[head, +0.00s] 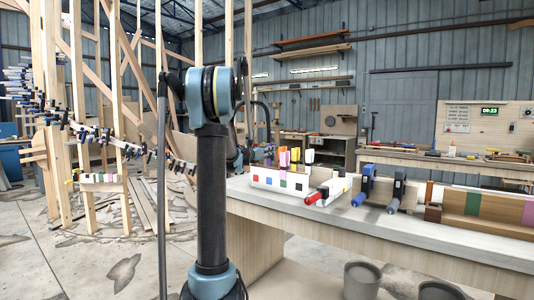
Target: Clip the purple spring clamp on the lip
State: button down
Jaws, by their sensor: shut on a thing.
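My arm rises through the middle of the view and bends away behind itself. I cannot tell for certain which edge is the lip.
The workbench (400,235) carries a red-tipped clamp (325,192), blue bar clamps (364,187) and a wooden block with green and purple patches (486,209). A curved stringer with many clamps (130,148) runs along upright studs at left. Buckets (362,281) stand below the bench.

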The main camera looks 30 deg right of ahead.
jog(key=shift+f, duration=0.1)
dwell(0.3)
jog(key=shift+f, duration=0.45)
jog(key=c, duration=1.4)
grip_release()
jog(key=shift+o, duration=0.2)
notch_tip(320, 180, up, 10)
